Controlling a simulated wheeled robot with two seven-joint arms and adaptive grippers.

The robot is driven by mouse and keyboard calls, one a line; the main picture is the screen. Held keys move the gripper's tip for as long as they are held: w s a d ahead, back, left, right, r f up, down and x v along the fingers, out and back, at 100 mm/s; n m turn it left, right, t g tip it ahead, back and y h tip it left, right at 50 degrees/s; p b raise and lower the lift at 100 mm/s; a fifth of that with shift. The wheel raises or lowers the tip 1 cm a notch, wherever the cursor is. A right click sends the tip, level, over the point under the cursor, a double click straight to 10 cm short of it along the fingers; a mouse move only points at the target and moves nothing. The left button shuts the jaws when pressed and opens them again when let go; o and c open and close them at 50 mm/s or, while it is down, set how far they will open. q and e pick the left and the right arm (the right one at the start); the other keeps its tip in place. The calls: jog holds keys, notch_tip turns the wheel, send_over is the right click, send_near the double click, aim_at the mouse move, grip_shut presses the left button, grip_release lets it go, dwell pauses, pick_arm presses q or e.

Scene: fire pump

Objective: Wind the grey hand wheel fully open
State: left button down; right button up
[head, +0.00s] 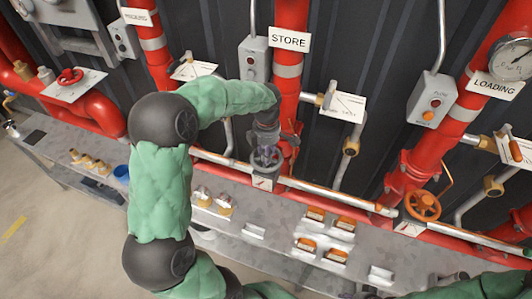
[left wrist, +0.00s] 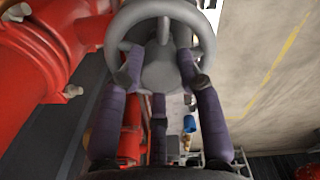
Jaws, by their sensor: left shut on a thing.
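The grey hand wheel (left wrist: 203,28) fills the top of the left wrist view, with its rim and hub seen close up. My left gripper (left wrist: 163,65) is shut on the wheel, with its purple-grey fingers at the hub and inner rim. In the head view my left gripper (head: 266,140) reaches down over the wheel (head: 266,160) beside the red STORE pipe. The gripper partly hides the wheel there, and how far it is turned cannot be told. My right gripper is not in view.
An orange hand wheel (head: 423,206) stands at right on the LOADING pipe, and a red hand wheel (head: 70,76) at the far left. A grey bench (head: 270,235) carries brass fittings (head: 90,162), a blue cup (head: 122,172) and orange-marked blocks (head: 316,214). Silver pipes run close around the gripper.

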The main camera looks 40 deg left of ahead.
pick_arm(q)
jog(key=n, duration=0.4)
jog(key=shift+d+f+b, duration=0.15)
jog(key=shift+d+b, duration=0.05)
jog(key=shift+b, duration=0.1)
jog(key=c, duration=1.2)
grip_release()
jog(key=shift+o, duration=1.3)
jog(key=shift+w, duration=0.1)
jog(key=shift+w+d, duration=0.1)
jog(key=shift+a, duration=0.25)
